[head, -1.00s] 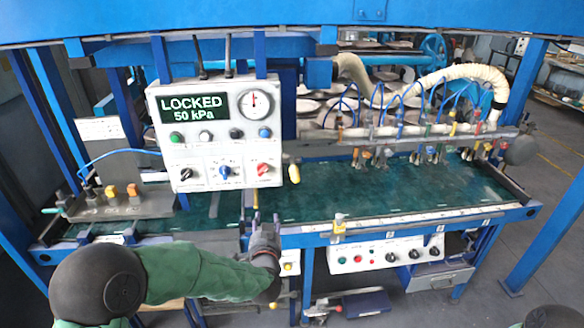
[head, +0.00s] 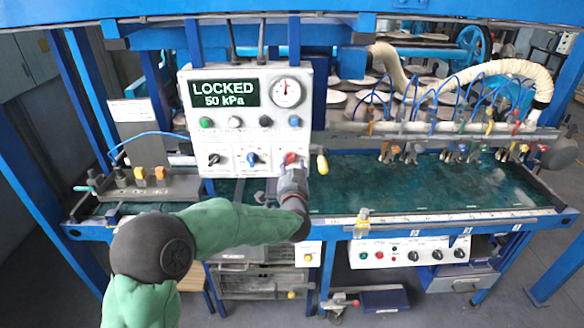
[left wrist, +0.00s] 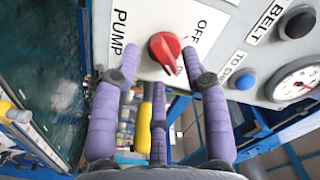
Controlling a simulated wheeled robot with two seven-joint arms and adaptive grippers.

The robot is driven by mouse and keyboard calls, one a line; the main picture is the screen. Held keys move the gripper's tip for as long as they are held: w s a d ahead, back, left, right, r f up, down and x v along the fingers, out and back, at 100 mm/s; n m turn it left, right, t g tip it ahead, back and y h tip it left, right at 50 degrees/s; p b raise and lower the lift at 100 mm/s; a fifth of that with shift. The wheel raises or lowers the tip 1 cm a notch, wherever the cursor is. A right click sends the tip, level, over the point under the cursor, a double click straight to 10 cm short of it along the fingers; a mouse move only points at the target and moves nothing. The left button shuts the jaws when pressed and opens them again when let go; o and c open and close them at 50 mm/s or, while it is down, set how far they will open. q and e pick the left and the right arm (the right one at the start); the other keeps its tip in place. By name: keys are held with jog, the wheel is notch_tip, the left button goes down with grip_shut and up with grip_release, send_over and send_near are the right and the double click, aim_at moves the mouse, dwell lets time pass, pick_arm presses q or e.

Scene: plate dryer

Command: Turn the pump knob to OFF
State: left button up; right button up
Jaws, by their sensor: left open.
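The red pump knob (head: 290,158) sits at the lower right of the white control panel (head: 222,135). In the left wrist view the red knob (left wrist: 165,48) shows between the PUMP and OFF labels, its narrow end pointing down and slightly right in that picture. My left gripper (head: 290,172) is just below and in front of the knob in the head view. In the left wrist view its purple fingers (left wrist: 160,66) are open, with the tips spread to both sides of the knob. I cannot tell whether they touch it. My right gripper is not in view.
A black knob (head: 214,159) and a blue knob (head: 252,159) sit left of the red one. A yellow-handled part (head: 322,164) is close at its right. The display (head: 224,94) reads LOCKED, 50 kPa. The green bed (head: 400,190) lies beyond.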

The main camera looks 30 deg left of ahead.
pick_arm(q)
jog(key=shift+x, duration=0.85)
grip_shut()
